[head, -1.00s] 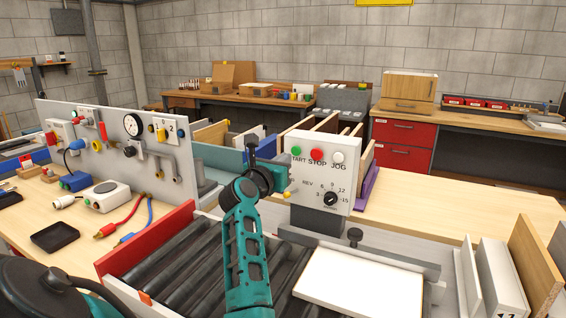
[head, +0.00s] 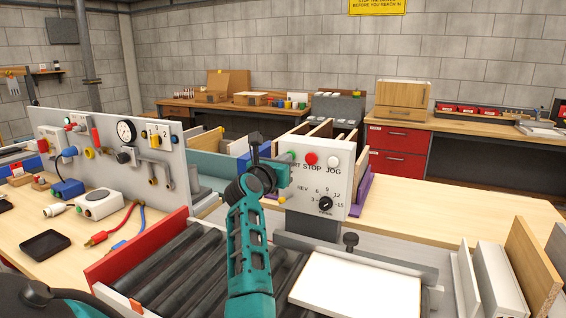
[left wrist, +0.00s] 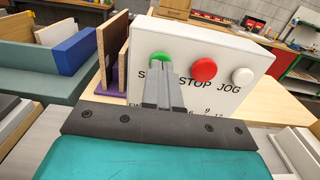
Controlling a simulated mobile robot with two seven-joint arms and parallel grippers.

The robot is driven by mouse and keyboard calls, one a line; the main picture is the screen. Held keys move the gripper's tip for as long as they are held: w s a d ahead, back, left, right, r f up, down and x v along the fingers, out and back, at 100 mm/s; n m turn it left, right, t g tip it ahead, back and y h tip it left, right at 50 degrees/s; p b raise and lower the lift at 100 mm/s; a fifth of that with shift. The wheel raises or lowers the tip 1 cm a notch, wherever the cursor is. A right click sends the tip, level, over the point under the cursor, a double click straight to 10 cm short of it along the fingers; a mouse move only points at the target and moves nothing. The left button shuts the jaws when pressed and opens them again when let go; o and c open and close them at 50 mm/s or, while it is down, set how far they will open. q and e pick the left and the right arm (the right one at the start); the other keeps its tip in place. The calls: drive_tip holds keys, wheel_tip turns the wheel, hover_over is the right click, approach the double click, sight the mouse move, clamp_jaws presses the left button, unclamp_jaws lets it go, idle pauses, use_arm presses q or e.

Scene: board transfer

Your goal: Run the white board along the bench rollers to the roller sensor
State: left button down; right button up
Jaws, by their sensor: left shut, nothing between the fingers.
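The white board (head: 355,285) lies flat at the right end of the rollers (head: 185,262), beside a grey rail with a dark knob. The control box (head: 325,180) behind them has a green START button (left wrist: 160,58), a red STOP button (head: 311,159), a white JOG button (head: 333,161) and a dial (head: 325,204). My left gripper (head: 287,158) is shut and empty, its fingertips at the START button; in the left wrist view they overlap its lower part. Whether they touch it I cannot tell. I cannot make out the roller sensor for sure. My right gripper is out of view.
A red plate (head: 135,246) closes the rollers' left end; a small orange piece (head: 136,305) sits on the near rail. A gauge panel (head: 115,160) stands at the left. Upright boards (head: 495,280) stand at the right.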

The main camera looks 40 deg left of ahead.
use_arm(q)
drive_tip(key=p+v, duration=0.1)
drive_tip(key=v, duration=0.2)
drive_tip(key=shift+p, duration=0.35)
idle(0.4)
drive_tip(key=shift+s, duration=0.1)
idle(2.4)
